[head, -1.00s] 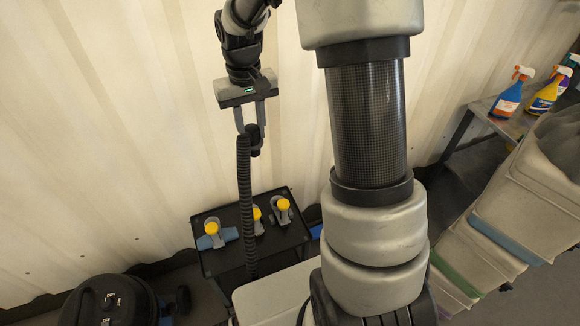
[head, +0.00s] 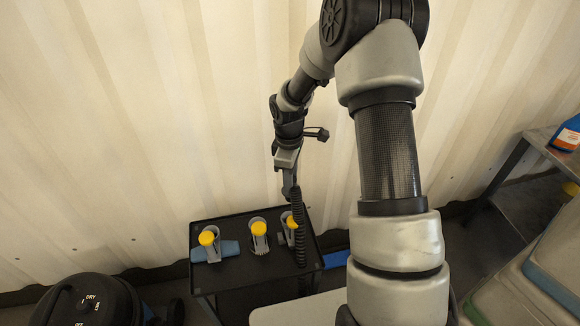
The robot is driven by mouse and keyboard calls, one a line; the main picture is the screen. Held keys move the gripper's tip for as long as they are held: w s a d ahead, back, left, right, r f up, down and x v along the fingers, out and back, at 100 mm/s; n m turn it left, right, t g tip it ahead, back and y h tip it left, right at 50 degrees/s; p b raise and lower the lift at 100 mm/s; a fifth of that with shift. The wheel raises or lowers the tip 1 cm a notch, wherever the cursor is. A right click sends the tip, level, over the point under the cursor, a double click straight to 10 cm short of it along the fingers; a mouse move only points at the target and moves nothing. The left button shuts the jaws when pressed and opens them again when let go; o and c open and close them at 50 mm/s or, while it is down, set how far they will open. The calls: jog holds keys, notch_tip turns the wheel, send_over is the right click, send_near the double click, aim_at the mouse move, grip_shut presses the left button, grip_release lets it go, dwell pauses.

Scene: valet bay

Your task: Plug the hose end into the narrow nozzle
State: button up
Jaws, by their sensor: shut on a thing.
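My gripper (head: 289,186) is above the right-hand part of a small black table. It is shut on the end of the black ribbed hose (head: 299,235), which hangs down across the table's right side. The hose end itself is mostly hidden by the gripper. Three grey nozzles with yellow caps stand on the table. The left nozzle (head: 211,244) has a wide blue head. The middle nozzle (head: 260,240) seems to have a bristled foot. The right nozzle (head: 289,226) is partly covered by the hose; it looks like the narrow one, but its tip is unclear.
The black table (head: 232,273) stands close to the corrugated wall (head: 130,120). A black vacuum drum (head: 90,303) is at the lower left. A side bench (head: 545,145) with a blue bottle (head: 567,135) and grey bins (head: 550,265) are at the right.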

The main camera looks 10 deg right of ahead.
aim_at(290, 200)
jog(key=n+p, duration=0.2)
jog(key=n, duration=0.1)
jog(key=s+r+n+p, duration=0.1)
jog(key=shift+a+n, duration=0.2)
jog(key=shift+n, duration=0.1)
jog(key=shift+s+f+n+p, duration=0.15)
jog(key=shift+n+p, duration=0.3)
jog(key=shift+n, duration=0.25)
jog(key=shift+a+f+n, duration=0.15)
jog(key=shift+f+n, duration=0.2)
jog(key=shift+n, duration=0.15)
jog(key=shift+f+b, duration=2.5)
jog(key=shift+f, duration=0.9)
jog(key=shift+f, duration=0.3)
jog(key=shift+f+b, duration=0.7)
jog(key=shift+b, duration=0.05)
jog(key=shift+f, duration=0.15)
jog(key=shift+f+b, duration=0.75)
jog(key=shift+f, duration=0.2)
jog(key=shift+f, duration=0.15)
